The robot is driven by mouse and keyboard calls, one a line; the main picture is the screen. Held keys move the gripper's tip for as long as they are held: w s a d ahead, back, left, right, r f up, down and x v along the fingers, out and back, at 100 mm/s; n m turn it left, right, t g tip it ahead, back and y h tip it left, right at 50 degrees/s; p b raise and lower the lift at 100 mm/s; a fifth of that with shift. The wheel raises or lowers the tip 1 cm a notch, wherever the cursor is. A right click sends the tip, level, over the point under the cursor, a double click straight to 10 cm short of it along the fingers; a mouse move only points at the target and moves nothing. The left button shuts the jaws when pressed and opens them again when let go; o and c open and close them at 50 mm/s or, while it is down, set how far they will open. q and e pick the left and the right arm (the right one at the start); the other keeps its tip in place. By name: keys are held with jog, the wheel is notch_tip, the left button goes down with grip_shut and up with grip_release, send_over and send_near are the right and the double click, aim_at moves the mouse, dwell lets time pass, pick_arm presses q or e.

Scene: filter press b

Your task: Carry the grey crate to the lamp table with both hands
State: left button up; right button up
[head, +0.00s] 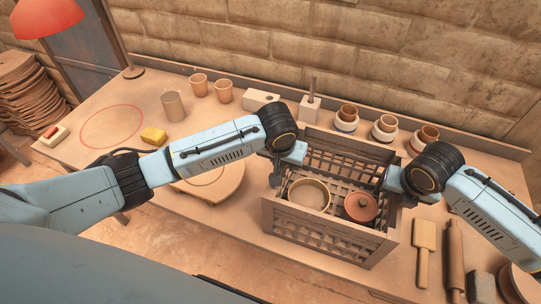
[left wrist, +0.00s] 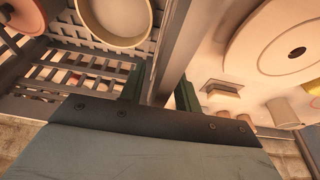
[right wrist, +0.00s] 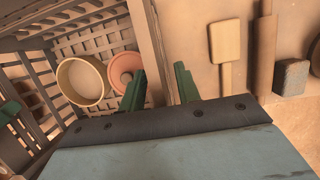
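The grey crate (head: 335,247) stands on the work table, holding a cream round bowl (head: 309,195) and a lidded terracotta pot (head: 361,207). My left gripper (head: 278,165) is at its left wall; in the left wrist view its fingers (left wrist: 160,92) straddle the wall's rim. My right gripper (head: 398,188) is at the right wall; in the right wrist view its fingers (right wrist: 160,85) straddle that rim. Both look open, with small gaps beside the walls. A red lamp (head: 47,17) hangs at the upper left, above a tabletop area with a red ring (head: 112,127).
A yellow sponge (head: 153,136), a round board (head: 212,186) and several cups (head: 173,105) lie left of the crate. Stacked cups (head: 384,128) stand behind it. A wooden paddle (head: 424,250) and rolling pin (head: 454,255) lie right. The ring's inside is clear.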

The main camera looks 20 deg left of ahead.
pick_arm(q)
jog(key=v, duration=1)
jog(key=shift+r, duration=0.2)
jog(key=shift+s+r, duration=0.1)
jog(key=shift+r, duration=0.05)
pick_arm(e)
jog(key=v, duration=1.2)
